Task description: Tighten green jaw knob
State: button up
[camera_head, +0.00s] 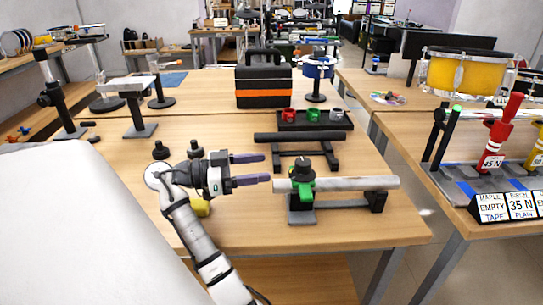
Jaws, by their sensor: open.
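The green jaw (305,188) sits around a light grey horizontal bar (350,184) on a dark stand, on the wooden table. A dark round knob (301,166) shows on top of the green jaw; I cannot tell how tight it is. My gripper (268,169) is open and empty. Its two purple-grey fingers point right, toward the green jaw, with the fingertips just left of it. They appear apart from the jaw, though the depth between them is hard to judge.
A dark bar on a stand (300,138) lies behind the jaw. A black and orange toolbox (264,84) stands farther back. Two dark knob-like pieces (161,150) are beside my arm. The table's front right is clear.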

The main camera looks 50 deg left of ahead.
jog(key=shift+s+a, duration=0.15)
jog(key=shift+s, duration=0.1)
jog(key=w+a+n+t+y, duration=0.2)
jog(key=w+n+y, duration=0.7)
jog(key=w+y, duration=0.1)
notch_tip(320, 180, up, 8)
jog(key=n+g+y+p, duration=0.2)
jog(key=n+g+y, duration=0.5)
jog(key=y, duration=1)
send_over(307, 169)
jog(key=s, duration=0.2)
jog(key=n+t, duration=0.2)
jog(key=s+d+f+n+g+p, duration=0.1)
jog(key=s+d+f+n+g, duration=0.1)
jog(key=d+f+g, duration=0.7)
jog(key=w+a+t+p, duration=0.1)
jog(key=a, duration=0.2)
jog(key=w+a+t+p, duration=0.1)
jog(key=w+a, duration=0.1)
jog(key=a, duration=0.2)
jog(key=w+a+p, duration=0.1)
jog(key=a, duration=0.3)
jog(key=shift+w+r+n+t+p, duration=0.25)
jog(key=shift+w+n+t+p, duration=0.05)
jog(key=shift+w+t+p, duration=0.1)
jog(key=shift+c, duration=0.2)
